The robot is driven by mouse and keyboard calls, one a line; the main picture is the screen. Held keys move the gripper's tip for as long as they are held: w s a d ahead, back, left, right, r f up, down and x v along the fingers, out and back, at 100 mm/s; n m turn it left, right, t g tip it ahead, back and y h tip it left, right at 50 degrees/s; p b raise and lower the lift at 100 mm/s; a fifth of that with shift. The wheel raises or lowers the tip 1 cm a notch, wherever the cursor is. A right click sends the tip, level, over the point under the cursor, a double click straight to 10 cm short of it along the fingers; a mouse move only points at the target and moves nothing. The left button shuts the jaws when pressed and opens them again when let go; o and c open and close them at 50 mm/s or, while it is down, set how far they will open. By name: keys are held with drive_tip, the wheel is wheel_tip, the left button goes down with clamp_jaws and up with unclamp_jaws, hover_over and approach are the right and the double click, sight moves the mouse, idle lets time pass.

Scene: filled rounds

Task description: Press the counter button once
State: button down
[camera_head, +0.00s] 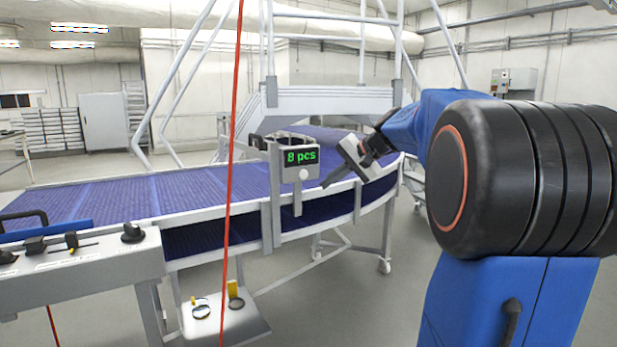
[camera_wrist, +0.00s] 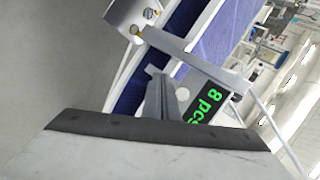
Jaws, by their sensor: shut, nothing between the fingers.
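The counter (camera_head: 287,165) is a grey box on a post at the edge of the blue conveyor. Its display (camera_head: 300,157) reads "8 pcs" in green. A round, pale button (camera_head: 303,174) sits below the display. In the wrist view the display (camera_wrist: 208,104) is tilted and partly hidden, and the button (camera_wrist: 183,94) shows beside my fingers. My gripper (camera_head: 326,184) is shut and empty, just right of the button and slightly lower in the head view. It also shows in the wrist view (camera_wrist: 158,80). Whether the fingertips touch the button cannot be told.
The conveyor (camera_head: 130,190) curves behind the counter. A red cord (camera_head: 231,150) hangs left of the counter. A control panel with knobs (camera_head: 80,258) stands at front left. A low shelf (camera_head: 222,322) is beneath the belt. Open floor lies at lower middle.

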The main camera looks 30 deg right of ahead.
drive_tip(key=shift+w, duration=0.1)
drive_tip(key=shift+w+a, duration=0.2)
drive_tip(key=shift+w, duration=4.1)
drive_tip(key=shift+w, duration=0.1)
drive_tip(key=shift+w, duration=0.35)
drive_tip(key=shift+w, duration=0.5)
drive_tip(key=shift+s, duration=0.95)
drive_tip(key=shift+s+d, duration=0.1)
drive_tip(key=shift+s, duration=2.4)
